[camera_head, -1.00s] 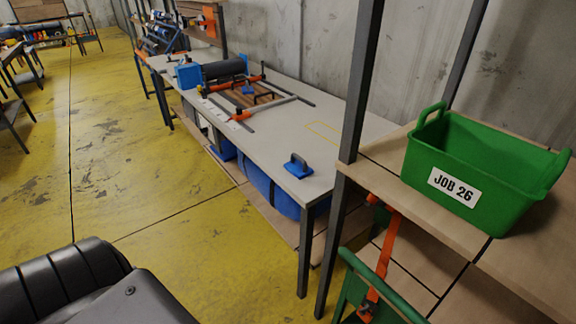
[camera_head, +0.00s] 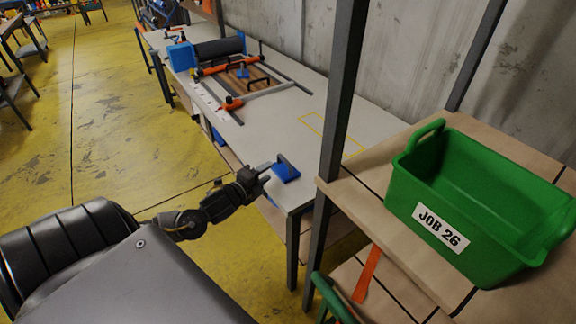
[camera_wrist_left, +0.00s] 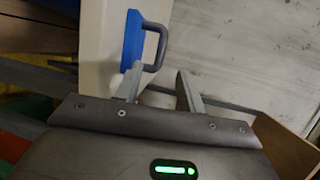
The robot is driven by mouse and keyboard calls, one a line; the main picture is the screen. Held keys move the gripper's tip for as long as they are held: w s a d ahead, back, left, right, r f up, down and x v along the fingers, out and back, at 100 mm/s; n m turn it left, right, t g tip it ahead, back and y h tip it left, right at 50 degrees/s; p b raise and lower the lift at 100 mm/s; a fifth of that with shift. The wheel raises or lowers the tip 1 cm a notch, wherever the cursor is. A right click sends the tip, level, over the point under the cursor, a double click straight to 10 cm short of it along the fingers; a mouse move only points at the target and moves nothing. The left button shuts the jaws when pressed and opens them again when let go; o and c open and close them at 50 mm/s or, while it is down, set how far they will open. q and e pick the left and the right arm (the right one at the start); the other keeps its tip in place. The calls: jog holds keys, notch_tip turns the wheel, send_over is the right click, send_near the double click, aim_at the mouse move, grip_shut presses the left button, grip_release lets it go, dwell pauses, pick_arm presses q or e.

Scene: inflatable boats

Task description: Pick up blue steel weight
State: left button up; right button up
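The blue steel weight (camera_head: 287,172) has a flat blue base and a dark loop handle. It rests near the front end of the grey workbench (camera_head: 262,128). My left gripper (camera_head: 266,174) is just left of the weight in the head view. In the left wrist view, the gripper's fingers (camera_wrist_left: 158,76) are spread apart, with the near end of the weight's handle (camera_wrist_left: 161,42) by the gap between their tips. The blue base also shows there, beyond the left finger. I cannot tell whether the fingers touch the weight. My right gripper is not in view.
A green tub (camera_head: 480,205) labelled JOB 26 stands on a wooden shelf (camera_head: 365,205) at right. A dark shelf post (camera_head: 338,95) rises just right of the weight. A clamped frame (camera_head: 245,88) and a dark roller (camera_head: 218,48) occupy the bench's far part. A yellow outline (camera_head: 325,125) marks bare benchtop.

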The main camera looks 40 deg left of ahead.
aim_at(283, 158)
pick_arm(q)
jog(key=shift+w+d, duration=0.2)
jog(key=shift+w, duration=0.2)
jog(key=shift+w+a, duration=0.1)
jog(key=shift+w, duration=0.2)
jog(key=w, duration=0.2)
jog(key=w+a+f, duration=0.1)
jog(key=shift+w+p, duration=0.2)
jog(key=shift+p, duration=0.1)
jog(key=shift+w, duration=0.15)
jog(key=shift+w+r, duration=0.1)
jog(key=shift+w, duration=0.1)
jog(key=w, duration=0.1)
jog(key=w+p, duration=0.1)
jog(key=w, duration=0.1)
jog(key=shift+w+f, duration=0.3)
jog(key=shift+w, duration=0.1)
jog(key=shift+w+f, duration=0.15)
jog(key=shift+w, duration=0.3)
jog(key=shift+s, duration=0.1)
jog(key=shift+c, duration=0.8)
grip_shut()
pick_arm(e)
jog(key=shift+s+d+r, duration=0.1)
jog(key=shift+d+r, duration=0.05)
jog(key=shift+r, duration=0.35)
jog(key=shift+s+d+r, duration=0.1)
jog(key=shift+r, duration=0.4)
